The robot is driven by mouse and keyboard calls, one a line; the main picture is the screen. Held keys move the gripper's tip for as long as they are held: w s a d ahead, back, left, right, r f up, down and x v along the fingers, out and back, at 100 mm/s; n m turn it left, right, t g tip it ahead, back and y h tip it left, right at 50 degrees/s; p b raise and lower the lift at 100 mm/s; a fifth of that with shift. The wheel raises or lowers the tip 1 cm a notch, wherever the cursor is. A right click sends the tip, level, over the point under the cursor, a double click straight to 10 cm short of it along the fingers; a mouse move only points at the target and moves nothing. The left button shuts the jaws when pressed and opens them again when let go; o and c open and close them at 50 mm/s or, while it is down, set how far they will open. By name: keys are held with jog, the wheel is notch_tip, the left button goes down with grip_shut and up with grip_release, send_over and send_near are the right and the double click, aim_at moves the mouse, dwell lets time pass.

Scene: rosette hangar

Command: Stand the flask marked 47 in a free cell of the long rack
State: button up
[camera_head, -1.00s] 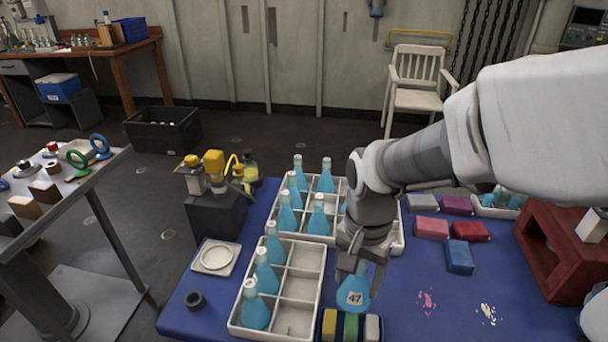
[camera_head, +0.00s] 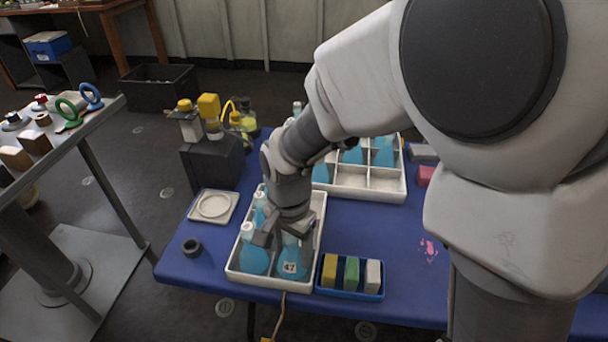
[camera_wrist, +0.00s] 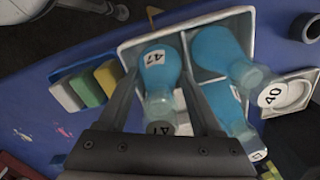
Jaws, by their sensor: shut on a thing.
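The flask marked 47 (camera_head: 292,259), with blue contents and a white label, is upright in the front right cell of the near white rack (camera_head: 318,225). I cannot tell whether its base rests on the cell floor. My gripper (camera_head: 281,236) is shut on its neck from above. In the wrist view, the flask marked 47 (camera_wrist: 156,66) shows between the fingers of my gripper (camera_wrist: 160,78), within the rack walls (camera_wrist: 190,22). A flask marked 40 (camera_wrist: 217,50) stands in the neighbouring cell, with another blue flask behind it. My wrist hides part of the rack's back.
A blue tray (camera_head: 345,290) with yellow, green and white blocks sits close to the near rack's right. A farther white rack (camera_head: 385,193) holds several blue flasks and has empty front cells. A white square dish (camera_head: 213,206) and dark ring (camera_head: 192,246) lie left.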

jog(key=shift+f, duration=0.35)
jog(key=shift+f, duration=0.1)
jog(key=o, duration=1)
jog(key=shift+o, duration=0.2)
notch_tip(320, 180, up, 12)
jog(key=p, duration=0.4)
jog(key=shift+d, duration=0.1)
jog(key=s+d+r+n+t, duration=0.1)
jog(key=s+d+r+t, duration=0.1)
jog(key=d, duration=0.4)
jog(key=s+d+r+n+t, duration=0.1)
jog(key=s+d+r+n, duration=0.1)
jog(key=d+r, duration=0.3)
jog(key=s+d+r+n+t, duration=0.2)
jog(key=s+d+r, duration=0.1)
jog(key=d, duration=0.6)
jog(key=shift+s+r+t, duration=0.3)
jog(key=shift+s+r, duration=0.1)
jog(key=shift+s, duration=0.2)
